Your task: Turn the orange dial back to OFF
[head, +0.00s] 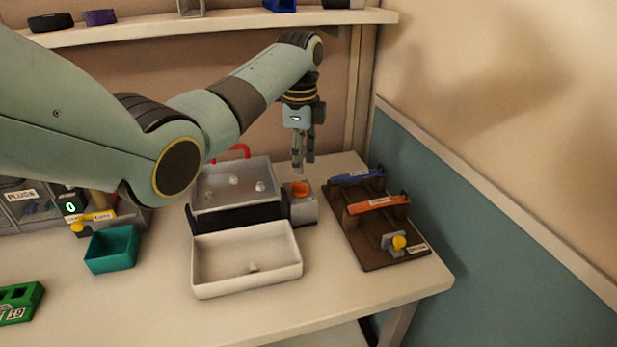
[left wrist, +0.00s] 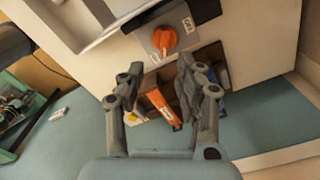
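The orange dial (head: 300,189) sits on a small grey box (head: 303,210) at the right end of the grey machine. My left gripper (head: 303,168) points down just above and behind the dial in the head view. In the left wrist view my left gripper (left wrist: 160,70) has its fingers apart, with nothing between them; the dial lies beyond the fingertips, apart from them. My right gripper is in neither view.
A white tray (head: 247,285) lies in front of the grey machine (head: 235,196). A brown rack (head: 385,249) with blue and orange-handled tools and a yellow knob stands right of the dial. A teal bin (head: 111,262) is further left. The table's front right is clear.

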